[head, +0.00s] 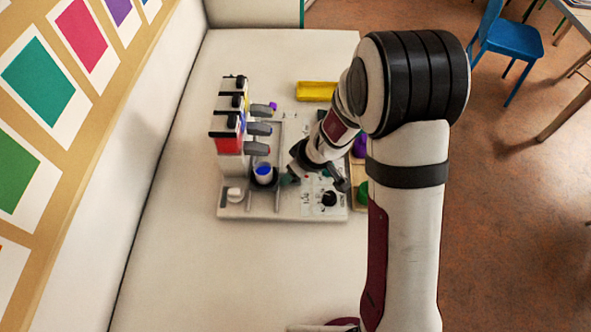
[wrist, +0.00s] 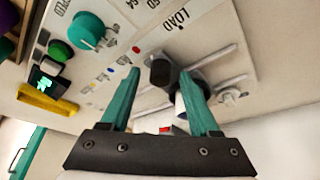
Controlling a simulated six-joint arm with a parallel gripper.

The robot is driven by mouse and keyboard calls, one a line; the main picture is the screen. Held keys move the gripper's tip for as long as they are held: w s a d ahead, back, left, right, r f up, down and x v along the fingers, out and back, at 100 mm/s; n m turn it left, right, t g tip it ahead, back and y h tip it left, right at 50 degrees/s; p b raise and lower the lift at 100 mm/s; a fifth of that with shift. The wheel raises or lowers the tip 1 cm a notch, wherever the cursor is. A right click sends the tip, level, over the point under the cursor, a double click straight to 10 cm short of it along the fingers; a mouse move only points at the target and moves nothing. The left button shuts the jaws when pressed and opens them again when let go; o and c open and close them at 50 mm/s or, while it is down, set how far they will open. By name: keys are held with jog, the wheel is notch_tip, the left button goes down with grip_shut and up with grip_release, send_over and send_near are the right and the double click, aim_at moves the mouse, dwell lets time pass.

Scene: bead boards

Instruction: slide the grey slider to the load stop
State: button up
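The grey slider (head: 265,184) sits on the rails of the white board and carries a white cup with blue contents (head: 263,171). In the wrist view, the slider's dark grey block (wrist: 162,69) lies between my fingertips. My gripper (wrist: 160,73) has teal fingers, spread apart on either side of the block; I see no clear grip on it. In the head view, my gripper (head: 288,180) is just right of the cup. The LOAD label (wrist: 180,18) is printed on the board above the block in the wrist view. The right finger partly hides the slider and cup.
Dispensers with red, blue and yellow parts (head: 229,130) stand left of the slider, their grey nozzles pointing right. A yellow tray (head: 317,91) lies beyond the board. The tabletop in front is clear.

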jog(key=v, duration=1.5)
jog(key=shift+r, duration=0.4)
jog(key=w+a+n+g+h, duration=0.3)
jog(key=w+a+n, duration=0.1)
jog(key=n, duration=1.4)
jog(key=f, duration=1.4)
jog(key=shift+w+a+f, duration=0.25)
jog(key=shift+f, duration=0.05)
grip_shut()
